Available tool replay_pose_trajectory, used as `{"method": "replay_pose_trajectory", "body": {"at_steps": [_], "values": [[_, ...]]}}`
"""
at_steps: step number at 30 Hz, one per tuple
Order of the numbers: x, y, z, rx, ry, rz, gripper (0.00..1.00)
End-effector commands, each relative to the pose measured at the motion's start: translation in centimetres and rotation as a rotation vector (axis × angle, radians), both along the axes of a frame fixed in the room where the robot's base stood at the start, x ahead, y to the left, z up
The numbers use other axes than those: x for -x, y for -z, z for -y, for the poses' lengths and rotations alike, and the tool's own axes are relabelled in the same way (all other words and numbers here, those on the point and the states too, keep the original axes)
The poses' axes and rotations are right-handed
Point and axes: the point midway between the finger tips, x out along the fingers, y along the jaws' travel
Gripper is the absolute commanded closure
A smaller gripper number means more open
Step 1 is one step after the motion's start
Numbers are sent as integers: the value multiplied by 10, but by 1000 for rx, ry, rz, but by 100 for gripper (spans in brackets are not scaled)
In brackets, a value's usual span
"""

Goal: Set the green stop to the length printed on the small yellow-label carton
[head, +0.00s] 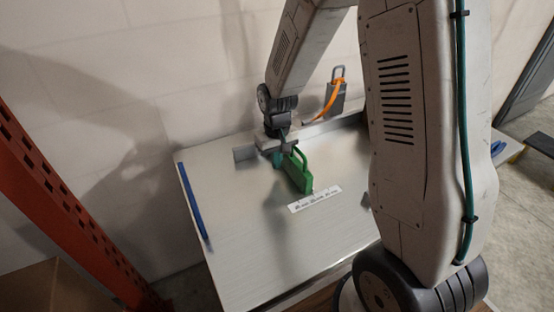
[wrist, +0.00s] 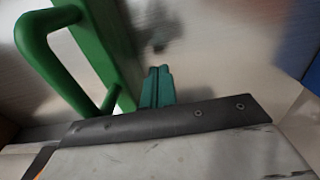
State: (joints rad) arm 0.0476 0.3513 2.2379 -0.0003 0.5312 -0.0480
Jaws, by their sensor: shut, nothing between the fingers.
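The green stop (head: 302,172) stands on the metal table, its near end by a white printed scale (head: 315,199). The numbers are too small to read. In the wrist view, the stop (wrist: 112,42) and its loop handle fill the upper left. My gripper (head: 277,160) is low over the table, just left of the stop's far end. In the wrist view, the teal fingers of my gripper (wrist: 158,72) are together and empty, beside the stop and outside its handle. I cannot tell whether they touch it. I see no small yellow-label carton in either view.
A grey fence (head: 318,131) runs along the table's back. Behind it stands a grey block with an orange strap (head: 336,98). A blue strip (head: 194,205) lines the table's left edge. An orange-red rack post (head: 70,190) rises at left. The table's front left is clear.

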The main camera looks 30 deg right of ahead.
Motion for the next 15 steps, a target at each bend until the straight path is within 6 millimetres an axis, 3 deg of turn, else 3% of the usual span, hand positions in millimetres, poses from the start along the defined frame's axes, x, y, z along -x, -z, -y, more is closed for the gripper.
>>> {"method": "replay_pose_trajectory", "body": {"at_steps": [1,15], "values": [[9,12,1,-3,2,-26,100],[9,12,15,-3,2,-26,100]]}}
